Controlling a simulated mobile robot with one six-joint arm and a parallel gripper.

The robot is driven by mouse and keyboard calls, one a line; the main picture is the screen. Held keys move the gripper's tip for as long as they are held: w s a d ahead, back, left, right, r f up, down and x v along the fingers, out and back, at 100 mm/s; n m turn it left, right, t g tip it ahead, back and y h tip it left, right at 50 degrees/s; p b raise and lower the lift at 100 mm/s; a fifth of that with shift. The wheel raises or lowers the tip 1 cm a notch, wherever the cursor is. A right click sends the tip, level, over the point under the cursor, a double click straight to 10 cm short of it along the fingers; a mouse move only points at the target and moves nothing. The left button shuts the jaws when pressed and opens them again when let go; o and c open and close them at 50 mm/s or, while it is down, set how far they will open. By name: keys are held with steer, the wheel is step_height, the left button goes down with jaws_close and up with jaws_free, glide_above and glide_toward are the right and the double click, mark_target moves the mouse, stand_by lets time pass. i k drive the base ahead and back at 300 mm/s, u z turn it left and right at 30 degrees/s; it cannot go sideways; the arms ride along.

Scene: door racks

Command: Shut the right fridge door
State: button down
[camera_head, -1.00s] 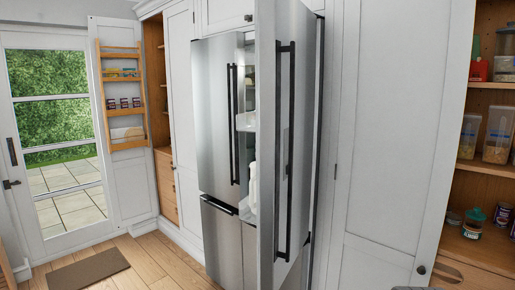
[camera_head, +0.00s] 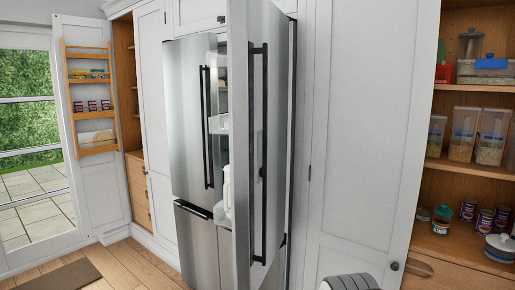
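The right fridge door (camera_head: 272,150) stands open, swung out toward me, with a long black vertical handle (camera_head: 258,155) on its outer face. The left fridge door (camera_head: 188,110) looks shut and has its own black handle (camera_head: 206,127). Between them, part of the fridge inside and door shelves with a white bottle (camera_head: 227,187) show. A rounded grey part at the bottom edge looks like part of my arm. My gripper is not in view.
A white cabinet door (camera_head: 362,140) is right of the fridge. Open pantry shelves (camera_head: 470,167) with jars and cans stand at far right. At left are an open door with a spice rack (camera_head: 91,97), a glass door (camera_head: 30,150) and a brown mat (camera_head: 55,284) on the wooden floor.

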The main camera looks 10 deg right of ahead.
mark_target(258, 31)
steer(key=i, duration=0.9)
